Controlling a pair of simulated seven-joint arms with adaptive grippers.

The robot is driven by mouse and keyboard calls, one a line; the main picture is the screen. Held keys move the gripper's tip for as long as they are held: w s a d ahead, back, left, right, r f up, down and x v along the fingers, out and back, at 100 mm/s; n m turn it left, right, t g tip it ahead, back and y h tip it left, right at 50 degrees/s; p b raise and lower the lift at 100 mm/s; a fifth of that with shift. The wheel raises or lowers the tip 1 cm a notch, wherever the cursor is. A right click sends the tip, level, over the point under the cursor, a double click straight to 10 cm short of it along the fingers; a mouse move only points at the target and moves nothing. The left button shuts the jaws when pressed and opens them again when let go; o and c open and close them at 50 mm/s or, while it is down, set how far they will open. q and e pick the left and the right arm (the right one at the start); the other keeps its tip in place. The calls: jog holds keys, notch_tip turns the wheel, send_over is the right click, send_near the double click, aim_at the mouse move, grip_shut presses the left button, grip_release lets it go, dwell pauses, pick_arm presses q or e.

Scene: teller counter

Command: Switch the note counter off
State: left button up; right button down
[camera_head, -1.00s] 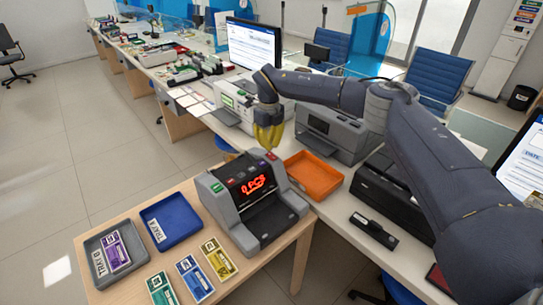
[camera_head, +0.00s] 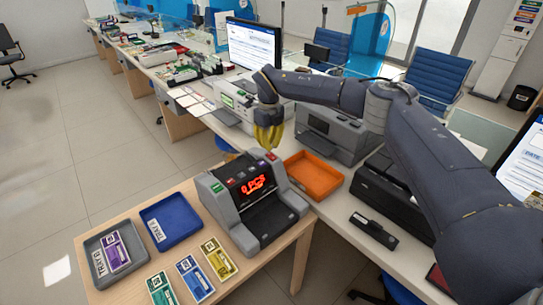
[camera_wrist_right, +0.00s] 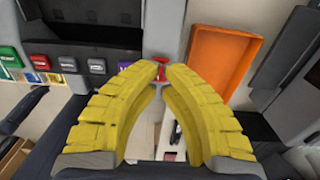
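The note counter (camera_head: 255,205) is a grey machine on the wooden table, with a lit red display (camera_head: 253,185) reading "0 PCS". Its top edge carries a row of small coloured keys. A red switch (camera_wrist_right: 160,68) sits at the end of this row nearest the orange tray, and it shows in the head view (camera_head: 271,156) just below my fingertips. My right gripper (camera_head: 268,148) has yellow fingers pointing down over it. In the right wrist view its tips (camera_wrist_right: 160,70) are nearly together around the sight of the switch. Contact cannot be told. My left gripper is not in view.
An orange tray (camera_head: 313,166) lies right of the counter, and a grey printer (camera_head: 330,130) stands behind it. A blue tray (camera_head: 185,223), a grey tray (camera_head: 94,244) and several note bundles (camera_head: 194,279) lie on the table left of the counter.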

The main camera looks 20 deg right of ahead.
aim_at(269, 154)
jog(key=shift+f, duration=1.95)
dwell(1.1)
jog(key=shift+r, duration=0.1)
jog(key=shift+r, duration=3.45)
